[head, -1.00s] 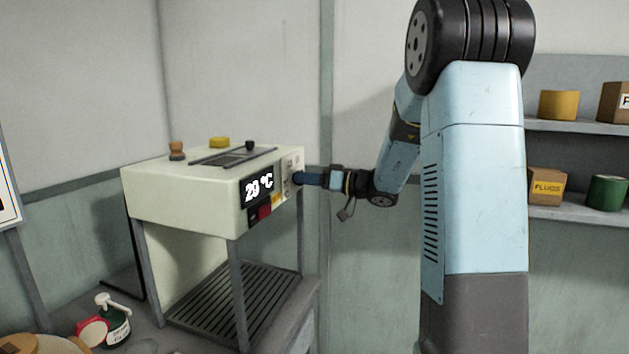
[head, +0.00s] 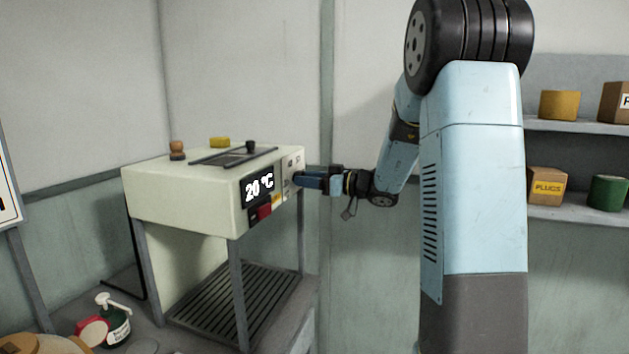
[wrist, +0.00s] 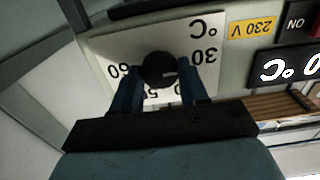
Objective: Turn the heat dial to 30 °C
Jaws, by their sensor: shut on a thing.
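The heat dial (wrist: 158,69) is a round black knob on a white scale plate on the machine's end face. It sits between the two blue fingers of my gripper (wrist: 163,84), which is shut on it. The dial's white mark points right in the wrist view, towards the side with the upside-down 30. A 60 shows at the left; the lower numbers are partly hidden by the fingers. The display (head: 260,189) on the machine (head: 180,200) reads 20 °C in the head view. There my gripper (head: 299,180) reaches the panel from the right, hiding the dial.
A red switch (head: 264,212) sits below the display. It also shows near the wrist view's upper right corner (wrist: 300,22), beside a yellow 230 V label (wrist: 251,27). A green pump bottle (head: 116,328) stands at lower left. Shelves with boxes are at right.

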